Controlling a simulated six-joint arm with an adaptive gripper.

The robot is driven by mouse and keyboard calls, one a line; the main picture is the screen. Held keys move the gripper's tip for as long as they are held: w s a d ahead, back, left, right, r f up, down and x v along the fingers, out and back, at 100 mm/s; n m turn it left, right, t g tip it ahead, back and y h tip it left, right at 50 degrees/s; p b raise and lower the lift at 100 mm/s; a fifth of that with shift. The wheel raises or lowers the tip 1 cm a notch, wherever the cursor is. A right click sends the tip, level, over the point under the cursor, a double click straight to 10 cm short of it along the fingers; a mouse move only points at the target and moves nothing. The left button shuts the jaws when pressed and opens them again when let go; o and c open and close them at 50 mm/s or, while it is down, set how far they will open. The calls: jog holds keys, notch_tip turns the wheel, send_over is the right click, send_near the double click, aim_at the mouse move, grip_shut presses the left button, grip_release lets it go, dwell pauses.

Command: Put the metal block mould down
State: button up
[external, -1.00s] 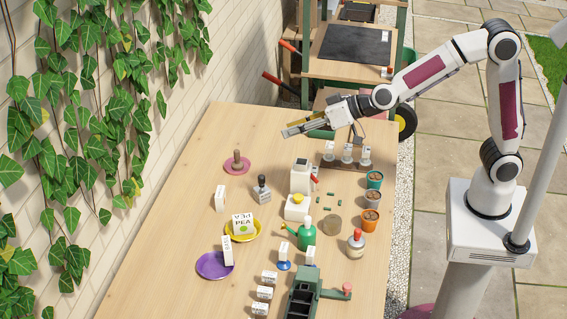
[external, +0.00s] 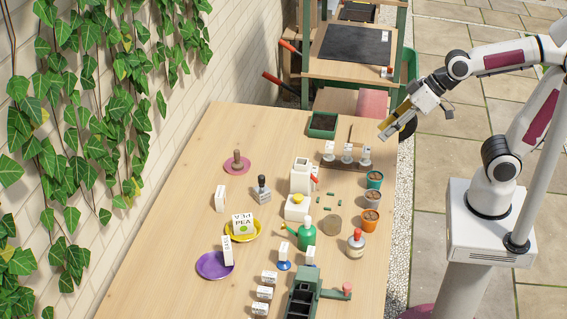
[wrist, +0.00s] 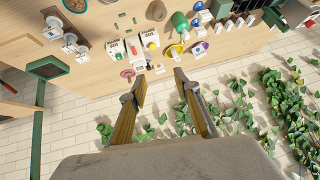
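The metal block mould (external: 262,190), a small grey block with a dark upright handle, stands upright on the wooden table, left of the white dispenser-like item. My gripper (external: 391,127) is far from it, above the table's right edge near the back. In the wrist view my gripper (wrist: 159,77) has its two fingers spread, with nothing between them. I cannot pick the mould out clearly among the small items in the wrist view.
A green tray (external: 322,125) lies at the table's back. A rack with white-topped stamps (external: 347,155) stands near my gripper. Small pots (external: 371,198) line the right edge. A pink disc with a wooden peg (external: 237,164) is behind the mould. The left back of the table is clear.

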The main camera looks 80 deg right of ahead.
jog(key=s+d+f+g+h, duration=0.1)
jog(key=s+d+f, duration=0.1)
jog(key=s, duration=0.4)
jog(key=s+d+f+g, duration=0.1)
jog(key=s+d, duration=0.2)
jog(key=s, duration=0.4)
jog(key=shift+s+d+f+h, duration=0.15)
jog(key=shift+s+f+h, duration=0.15)
jog(key=shift+f+h, duration=0.1)
dwell(0.4)
